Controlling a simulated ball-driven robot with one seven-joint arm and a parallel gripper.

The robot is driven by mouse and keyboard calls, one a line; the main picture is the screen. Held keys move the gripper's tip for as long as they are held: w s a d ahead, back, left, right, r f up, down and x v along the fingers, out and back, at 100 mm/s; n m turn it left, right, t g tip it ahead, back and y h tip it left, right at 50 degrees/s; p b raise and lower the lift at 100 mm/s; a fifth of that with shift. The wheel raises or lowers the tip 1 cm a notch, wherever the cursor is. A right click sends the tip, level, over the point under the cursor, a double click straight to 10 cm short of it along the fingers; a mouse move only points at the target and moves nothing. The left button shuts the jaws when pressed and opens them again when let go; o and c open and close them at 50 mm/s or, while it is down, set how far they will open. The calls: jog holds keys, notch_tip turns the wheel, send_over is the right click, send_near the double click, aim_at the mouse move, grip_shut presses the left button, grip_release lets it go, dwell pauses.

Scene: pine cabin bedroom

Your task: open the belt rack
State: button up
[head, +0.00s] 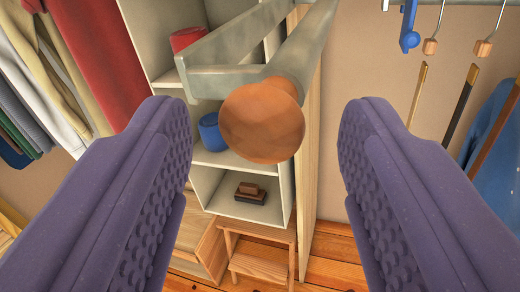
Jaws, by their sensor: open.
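A grey-green metal frame (222,76) with a round orange-brown wooden knob (262,122) at its near end appears to be the belt rack. It enters from the top centre, and its far end is out of view. No belts show on the visible part. My gripper (265,115) is open, with purple studded fingers on both sides of the picture. The knob lies between the fingers in the picture, with a clear gap on each side. Neither finger appears to touch it. How far in depth the knob is from the fingertips is hard to tell.
Behind stands a pale shelf unit (212,180) with a red container (186,39), a blue container (211,132) and dark brown items. A wooden step stool (262,262) stands below. Clothes (85,50) hang left; a blue garment (490,150) and hooks hang right.

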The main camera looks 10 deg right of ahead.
jog(key=v, duration=0.5)
jog(key=shift+p, duration=0.4)
